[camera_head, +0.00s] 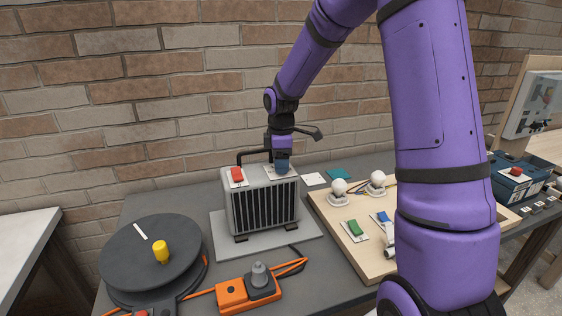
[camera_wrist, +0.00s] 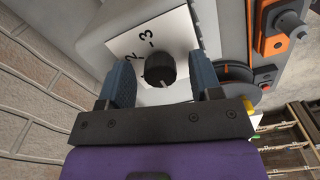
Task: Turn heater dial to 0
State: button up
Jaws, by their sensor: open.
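The heater (camera_head: 265,208) is a light grey box with a black grille, standing on a grey slab on the dark table. Its dial (camera_wrist: 160,69) is a round black knob on a white scale plate (camera_wrist: 138,38); the figures 2 and 3 show in the wrist view, and no 0 can be seen. My gripper (camera_head: 282,163) points down at the right part of the heater's top. In the wrist view my open gripper (camera_wrist: 163,78) has one blue finger on each side of the dial, with gaps showing. The dial's pointer setting cannot be read clearly.
A red switch (camera_head: 237,175) sits on the heater's top left, near a black handle. A black cable reel (camera_head: 150,262), an orange socket block (camera_head: 247,290) and a wooden board (camera_head: 335,238) with bulbs surround the heater. A brick wall stands behind.

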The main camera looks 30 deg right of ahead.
notch_tip(320, 180, up, 11)
dwell(0.6)
jog(key=shift+f, duration=0.1)
jog(key=s+a+r+m+t, duration=0.1)
jog(key=s+a+r+m, duration=0.15)
jog(key=s+r, duration=0.4)
jog(key=s+a+r+m+t, duration=0.2)
jog(key=s+r+m, duration=0.15)
jog(key=s, duration=0.65)
jog(key=s+a+f+m+t, duration=0.1)
jog(key=s+m, duration=0.6)
jog(key=s, duration=0.7)
jog(key=shift+s+a+t, duration=0.2)
jog(key=shift+s+t, duration=0.1)
jog(key=shift+t, duration=0.4)
